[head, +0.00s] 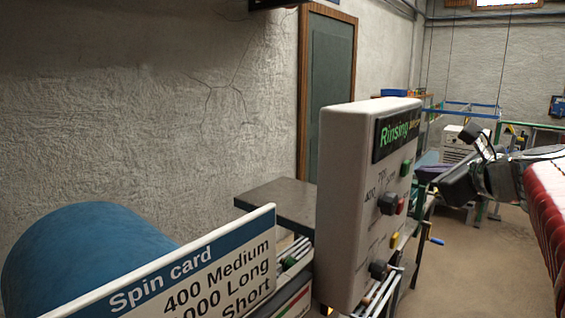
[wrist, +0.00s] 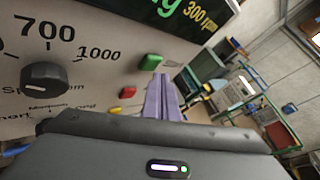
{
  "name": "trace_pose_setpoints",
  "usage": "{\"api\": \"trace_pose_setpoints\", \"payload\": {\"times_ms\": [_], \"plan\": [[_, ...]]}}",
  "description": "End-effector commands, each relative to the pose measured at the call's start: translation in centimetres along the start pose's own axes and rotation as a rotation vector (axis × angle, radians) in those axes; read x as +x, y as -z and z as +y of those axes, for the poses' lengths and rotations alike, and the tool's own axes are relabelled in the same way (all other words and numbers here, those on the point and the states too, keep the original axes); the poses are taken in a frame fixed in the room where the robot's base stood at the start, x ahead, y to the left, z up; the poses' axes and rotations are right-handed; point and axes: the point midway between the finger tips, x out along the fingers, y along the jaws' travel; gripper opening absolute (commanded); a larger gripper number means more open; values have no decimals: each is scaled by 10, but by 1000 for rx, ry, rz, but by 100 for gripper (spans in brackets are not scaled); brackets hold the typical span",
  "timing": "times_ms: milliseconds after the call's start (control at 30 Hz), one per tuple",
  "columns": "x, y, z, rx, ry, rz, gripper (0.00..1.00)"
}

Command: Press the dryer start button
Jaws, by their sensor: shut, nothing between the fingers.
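A light grey control box (head: 345,190) stands in the middle of the head view. Its display reads "Rinsing" and, in the wrist view, "300 rpm". A green button (head: 406,167) sits high on the panel; it also shows in the wrist view (wrist: 151,62). A red button (head: 400,206) and a yellow button (head: 395,240) are below it. No label telling which is the dryer start is readable. My gripper (wrist: 159,80) is shut and empty, its purple fingers together. The fingertips appear just below and right of the green button in the wrist view; contact cannot be told.
A black speed knob (head: 387,203) is beside the red button, with a lower black knob (head: 378,269) beneath. A "Spin card" sign (head: 190,275) and a blue drum (head: 85,255) are at left. Open floor lies behind.

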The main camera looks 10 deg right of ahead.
Motion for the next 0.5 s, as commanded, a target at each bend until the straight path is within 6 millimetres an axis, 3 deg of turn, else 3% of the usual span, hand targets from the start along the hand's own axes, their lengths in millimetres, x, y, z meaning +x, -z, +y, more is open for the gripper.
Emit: {"api": "trace_pose_setpoints", "payload": {"times_ms": [500], "plan": [[-6,5,-5,1,3,1,0]]}}
